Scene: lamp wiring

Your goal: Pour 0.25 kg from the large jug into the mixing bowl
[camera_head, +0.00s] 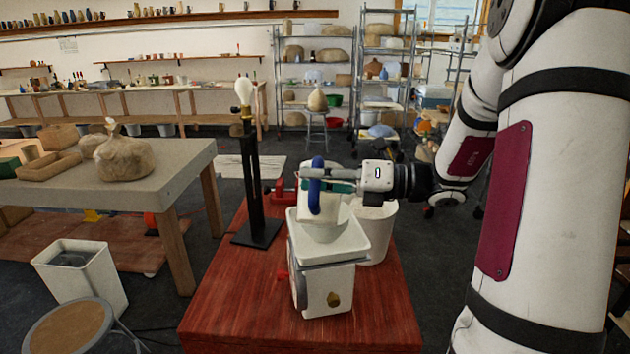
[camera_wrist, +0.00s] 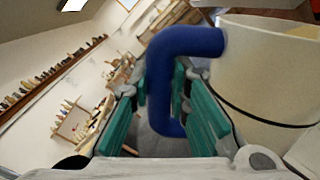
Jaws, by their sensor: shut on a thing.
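The large jug (camera_wrist: 265,75) is pale cream with a thick blue handle (camera_wrist: 185,45). My gripper (camera_head: 322,180) is shut on this handle, its teal finger pads on either side in the wrist view (camera_wrist: 168,110). The bowl's contents, any stream and the jug's exact tilt cannot be made out.
The scale stands on a red wooden table (camera_head: 235,310). A white bucket (camera_head: 376,235) stands close behind it at right. A black lamp stand (camera_head: 254,190) with a bulb rises at left, beside a red clamp (camera_head: 281,190). The table's front left is clear.

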